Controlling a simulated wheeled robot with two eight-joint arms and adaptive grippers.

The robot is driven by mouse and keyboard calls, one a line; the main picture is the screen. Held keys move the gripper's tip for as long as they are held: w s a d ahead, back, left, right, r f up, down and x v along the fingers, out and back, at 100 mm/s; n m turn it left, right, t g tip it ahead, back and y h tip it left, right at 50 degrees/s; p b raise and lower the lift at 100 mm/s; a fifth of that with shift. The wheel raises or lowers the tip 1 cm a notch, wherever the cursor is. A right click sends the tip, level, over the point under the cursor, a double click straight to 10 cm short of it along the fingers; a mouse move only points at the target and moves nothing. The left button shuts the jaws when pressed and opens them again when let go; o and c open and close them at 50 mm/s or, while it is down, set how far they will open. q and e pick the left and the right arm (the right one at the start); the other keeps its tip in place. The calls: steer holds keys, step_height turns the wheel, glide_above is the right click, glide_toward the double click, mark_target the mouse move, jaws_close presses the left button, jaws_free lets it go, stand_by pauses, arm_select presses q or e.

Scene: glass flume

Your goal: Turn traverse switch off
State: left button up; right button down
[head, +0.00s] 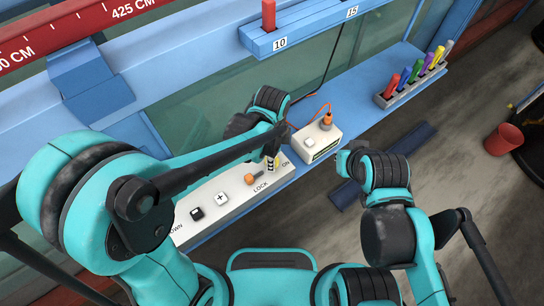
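A white control panel (232,196) lies on the blue ledge, with the printed words LOCK and ON and part of another label ending in "OWN". A small switch-like part with dark and light bands (270,164) shows beside ON, partly covered by my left arm; I cannot tell whether it is the switch lever or a fingertip. My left gripper (266,150) is over this end of the panel, mostly hidden behind my arm. My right gripper (347,160) is to the right of the panel, apart from it, and its fingers cannot be made out.
An orange knob (254,177), a black button (197,214) and a white plus button (221,198) are on the panel. A white box (316,140) with an orange plug and cable stands close by. Colored markers stand in a rack (412,82). A red cup (503,139) is at right.

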arm_select(q)
steer(key=n, duration=0.4)
steer(key=shift+n, duration=0.3)
steer(key=n, duration=0.8)
steer(key=shift+n, duration=0.4)
steer(key=shift+n+b, duration=0.3)
steer(key=shift+n, duration=1.6)
steer(key=o, duration=1.2)
steer(key=shift+c, duration=0.2)
steer(key=shift+r, duration=0.1)
